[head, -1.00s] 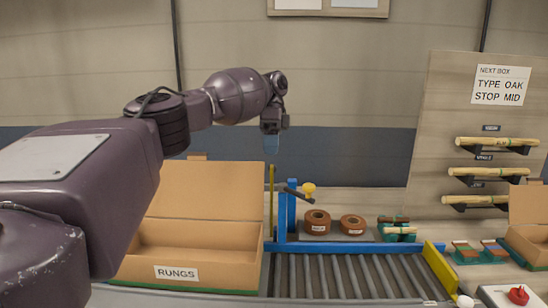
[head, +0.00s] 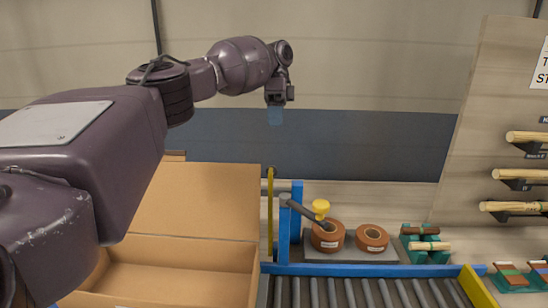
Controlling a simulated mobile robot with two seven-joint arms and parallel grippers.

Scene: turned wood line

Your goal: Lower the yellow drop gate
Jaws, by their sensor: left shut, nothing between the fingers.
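A blue post (head: 297,212) stands at the far left corner of the roller conveyor. A yellow plate (head: 478,287) stands at the conveyor's right side. My left gripper (head: 275,115) is shut and empty, pointing down in the air above the post and lever in the picture, apart from them. My right gripper is out of view.
An open cardboard box (head: 205,210) stands left of the post. Two brown rolls (head: 327,236) lie on a grey plate behind the blue rail (head: 400,270). Green holders with wood pieces (head: 425,243) are farther right. A wooden panel (head: 480,110) with dowels rises at the right.

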